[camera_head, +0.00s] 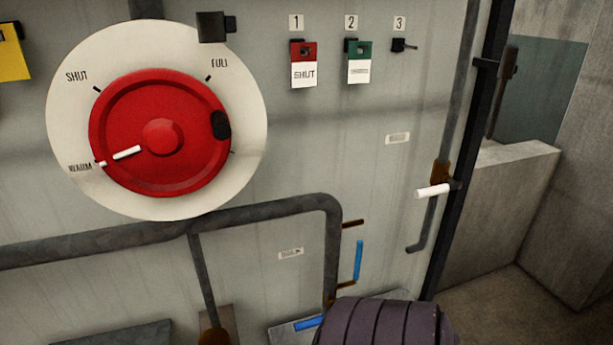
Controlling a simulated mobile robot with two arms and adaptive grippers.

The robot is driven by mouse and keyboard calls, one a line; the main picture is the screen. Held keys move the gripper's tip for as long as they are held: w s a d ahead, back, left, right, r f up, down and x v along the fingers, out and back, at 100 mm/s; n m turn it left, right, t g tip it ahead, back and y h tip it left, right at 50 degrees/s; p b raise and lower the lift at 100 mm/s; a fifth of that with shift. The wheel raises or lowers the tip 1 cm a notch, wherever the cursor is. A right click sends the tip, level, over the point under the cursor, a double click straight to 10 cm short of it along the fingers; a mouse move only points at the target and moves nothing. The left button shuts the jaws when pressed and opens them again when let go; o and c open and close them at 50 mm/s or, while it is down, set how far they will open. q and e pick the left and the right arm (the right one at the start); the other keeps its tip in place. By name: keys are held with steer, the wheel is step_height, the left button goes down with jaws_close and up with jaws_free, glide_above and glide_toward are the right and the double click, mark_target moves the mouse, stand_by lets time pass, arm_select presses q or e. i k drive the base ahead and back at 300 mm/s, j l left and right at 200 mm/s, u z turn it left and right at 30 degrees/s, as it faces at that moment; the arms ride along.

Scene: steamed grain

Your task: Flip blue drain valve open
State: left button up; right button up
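A slim blue lever (358,260) stands upright beside the lower end of the grey pipe (331,250), near the bottom middle of the head view. A rusty brown stub (346,285) joins it to the pipe at its lower end. A second blue piece (309,323) lies nearly flat lower down, on a grey plate, partly hidden. I cannot tell from the frame which blue piece is the drain valve's handle. Neither gripper shows in the head view.
A red wheel (160,138) on a white dial marked SHUT, WARM and FULL is at left. Tags, one red (303,52) and one green (359,48), hang at the top. A white-handled lever (432,191) sticks out at right. A dark ribbed shape covers the bottom middle.

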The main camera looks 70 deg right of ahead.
mark_target(305, 324)
steer(key=k+z, duration=0.15)
steer(key=z, duration=2.05)
steer(key=k+l+z, duration=0.1)
steer(key=l+z, duration=0.15)
steer(key=l, duration=0.15)
steer(key=k+l+z, duration=0.1)
steer(key=l+z, duration=0.15)
steer(key=l, duration=0.2)
